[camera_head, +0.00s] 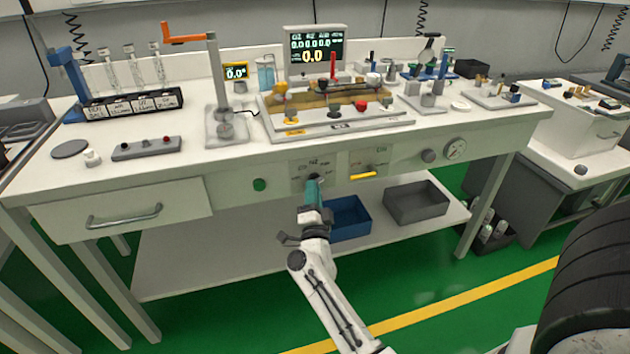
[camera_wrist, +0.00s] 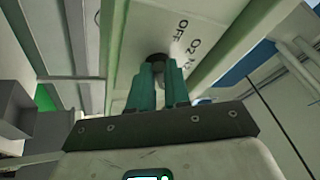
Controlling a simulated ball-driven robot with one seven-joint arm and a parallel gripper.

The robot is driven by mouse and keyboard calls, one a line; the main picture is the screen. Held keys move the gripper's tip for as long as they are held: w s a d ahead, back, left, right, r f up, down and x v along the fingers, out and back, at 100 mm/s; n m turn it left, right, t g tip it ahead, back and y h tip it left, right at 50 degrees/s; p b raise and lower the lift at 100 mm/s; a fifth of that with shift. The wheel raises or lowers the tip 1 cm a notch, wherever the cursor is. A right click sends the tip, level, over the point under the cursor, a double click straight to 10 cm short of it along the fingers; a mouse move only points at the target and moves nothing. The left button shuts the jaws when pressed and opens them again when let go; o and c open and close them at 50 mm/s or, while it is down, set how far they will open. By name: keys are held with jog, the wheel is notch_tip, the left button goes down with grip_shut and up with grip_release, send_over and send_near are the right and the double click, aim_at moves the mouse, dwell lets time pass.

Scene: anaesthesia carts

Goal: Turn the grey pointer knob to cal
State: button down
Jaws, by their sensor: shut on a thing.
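My gripper (camera_head: 313,184) reaches up to the small labelled panel (camera_head: 300,168) on the front of the white bench. In the wrist view its two teal fingers (camera_wrist: 157,84) are shut on a dark grey knob (camera_wrist: 157,60). The knob's pointer is mostly hidden by the fingers, so I cannot tell which mark it points at. The printed marks "OFF" and "O2" show to the right of the knob, and another mark is partly covered by a finger. I cannot read "cal" in either view.
Beside the panel are a green button (camera_head: 259,184), a yellow lever (camera_head: 362,175), a grey round knob (camera_head: 428,155) and a dial gauge (camera_head: 455,149). A blue bin (camera_head: 348,222) and a grey bin (camera_head: 416,205) stand on the lower shelf. A drawer (camera_head: 120,208) is at left.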

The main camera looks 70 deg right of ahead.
jog(key=shift+w+a+r+m+g+p, duration=0.15)
jog(key=shift+m+g+p, duration=0.5)
jog(key=shift+m+p, duration=0.6)
jog(key=shift+w+r+m+g+p, duration=0.15)
jog(key=shift+m+g+p, duration=0.6)
jog(key=shift+m, duration=0.8)
jog(key=shift+s, duration=0.1)
jog(key=c, duration=1.1)
grip_release()
jog(key=p+v, duration=0.1)
jog(key=v, duration=0.9)
jog(key=shift+s+a, duration=0.15)
jog(key=shift+a, duration=0.25)
jog(key=shift+r, duration=0.1)
